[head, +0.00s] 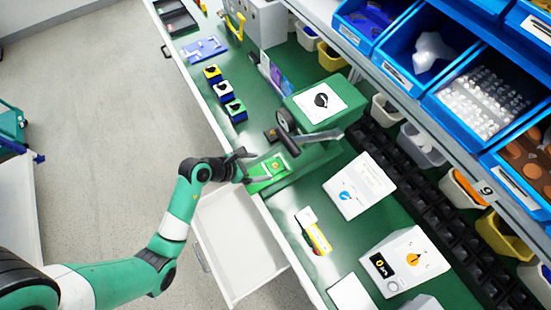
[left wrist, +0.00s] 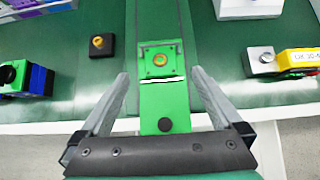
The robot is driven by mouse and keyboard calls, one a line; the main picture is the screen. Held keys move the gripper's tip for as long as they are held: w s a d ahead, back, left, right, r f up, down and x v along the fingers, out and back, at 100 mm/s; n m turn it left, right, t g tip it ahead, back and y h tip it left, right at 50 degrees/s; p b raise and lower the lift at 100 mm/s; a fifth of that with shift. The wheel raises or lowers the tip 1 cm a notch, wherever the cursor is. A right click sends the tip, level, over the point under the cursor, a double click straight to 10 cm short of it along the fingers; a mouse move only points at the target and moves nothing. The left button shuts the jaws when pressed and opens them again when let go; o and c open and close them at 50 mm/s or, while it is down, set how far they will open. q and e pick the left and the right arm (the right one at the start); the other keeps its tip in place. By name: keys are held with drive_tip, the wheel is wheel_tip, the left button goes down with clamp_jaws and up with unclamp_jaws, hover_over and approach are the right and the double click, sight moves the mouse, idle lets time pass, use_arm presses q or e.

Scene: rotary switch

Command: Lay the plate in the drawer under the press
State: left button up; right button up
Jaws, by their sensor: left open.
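The green press (head: 318,105) stands on the green bench with a grey lever at its front. A small green plate (head: 276,168) with a gold ring lies on the press's green base; in the left wrist view the plate (left wrist: 160,60) shows four corner dots. My left gripper (head: 248,166) is open at the outer end of that base. In the left wrist view its fingers (left wrist: 160,74) stand on either side of the green strip, apart from it. The white drawer (head: 238,245) is pulled out below the bench edge and looks empty. My right gripper is not in view.
Several small switch blocks (head: 223,92) stand left of the press. A white switch box (head: 393,262) and a yellow-and-red device (head: 317,236) lie to its right. Blue bins (head: 425,52) fill the shelf behind. Open floor (head: 95,110) lies on the left.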

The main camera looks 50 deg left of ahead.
sight(277, 164)
use_arm(q)
drive_tip(key=x, duration=0.3)
drive_tip(key=shift+f+b, duration=0.1)
drive_tip(key=shift+b, duration=0.25)
drive_tip(key=b+x, duration=0.2)
drive_tip(key=x, duration=0.2)
drive_tip(key=shift+f+b, duration=0.2)
drive_tip(key=shift+b, duration=0.15)
drive_tip(key=shift+w+d+f, duration=0.1)
drive_tip(key=shift+w+f, duration=0.15)
drive_tip(key=shift+w, duration=0.2)
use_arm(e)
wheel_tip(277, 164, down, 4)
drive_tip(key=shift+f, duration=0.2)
use_arm(q)
drive_tip(key=shift+r, duration=0.1)
drive_tip(key=c, duration=1.5)
drive_tip(key=shift+r, duration=0.1)
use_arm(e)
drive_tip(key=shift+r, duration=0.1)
